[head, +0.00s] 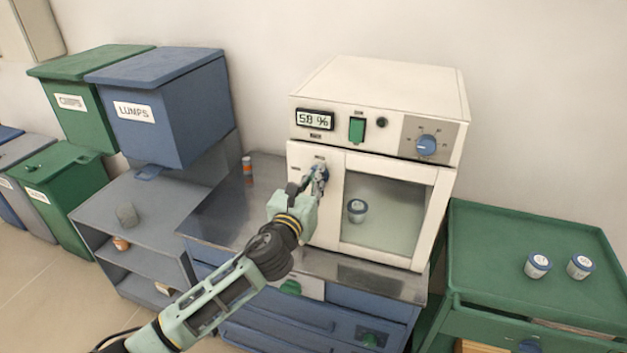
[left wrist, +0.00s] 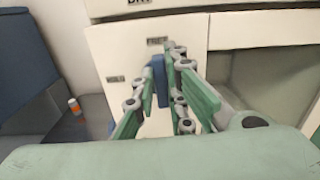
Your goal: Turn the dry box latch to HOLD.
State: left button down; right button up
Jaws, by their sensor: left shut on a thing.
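The dry box (head: 380,85) is a cream cabinet on a steel-topped bench, with a readout of 5.8 %, a green switch and a blue knob. Its windowed door (head: 330,215) looks closed. The blue latch (left wrist: 160,80) is on the plain left part of the door, largely hidden by my fingers in the head view. It looks roughly upright in the left wrist view. One small label sits above it and another to its left; I cannot read either surely. My left gripper (head: 316,182) is shut on the latch. My right gripper is out of view.
Two more cups (head: 538,265) stand on the green cart (head: 485,225) at right. A small orange bottle (head: 247,168) stands on the bench left of the box.

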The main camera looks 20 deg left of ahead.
pick_arm(q)
jog(key=shift+a+f+n, duration=0.2)
jog(key=shift+n, duration=2.75)
jog(key=shift+a+f+n, duration=0.2)
jog(key=shift+n, duration=2.7)
jog(key=shift+a+f+n, duration=0.2)
jog(key=shift+n, duration=2.75)
jog(key=c, duration=1.8)
grip_release()
